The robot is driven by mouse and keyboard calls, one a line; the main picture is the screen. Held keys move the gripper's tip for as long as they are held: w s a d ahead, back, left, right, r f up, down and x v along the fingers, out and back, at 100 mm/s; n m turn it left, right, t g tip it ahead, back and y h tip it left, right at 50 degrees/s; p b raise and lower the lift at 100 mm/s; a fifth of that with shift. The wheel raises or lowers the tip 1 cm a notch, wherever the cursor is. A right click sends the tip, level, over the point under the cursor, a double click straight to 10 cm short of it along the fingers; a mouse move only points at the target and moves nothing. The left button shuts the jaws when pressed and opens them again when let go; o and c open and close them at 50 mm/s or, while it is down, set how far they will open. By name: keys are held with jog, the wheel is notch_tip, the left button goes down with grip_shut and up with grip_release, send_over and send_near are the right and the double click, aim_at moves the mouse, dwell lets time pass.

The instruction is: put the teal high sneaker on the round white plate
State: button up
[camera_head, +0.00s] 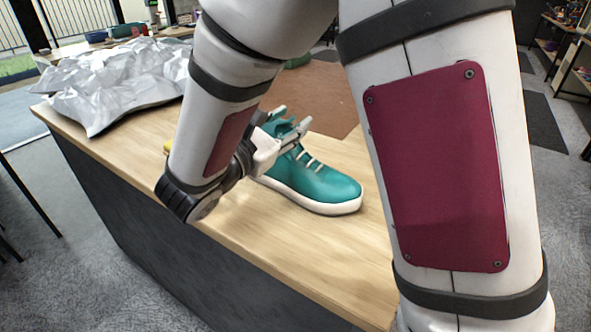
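The teal high sneaker (318,184) with a white sole and pale laces stands upright on the wooden table, its toe pointing right. My gripper (290,121) is at the sneaker's upper ankle part, with teal showing between and around its fingers. Whether the fingers press on the shoe or only stand around it cannot be told. My wrist hides the heel side. The round white plate is not seen in this view; my arm covers part of the table.
The wooden table (262,243) has bare room in front of the sneaker. A brown mat (318,98) lies behind it. A crumpled silvery sheet or bag (112,82) covers the far left end. A small yellow thing (168,147) shows partly behind my wrist.

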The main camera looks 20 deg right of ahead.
grip_shut()
jog(key=shift+r, duration=0.1)
dwell(0.4)
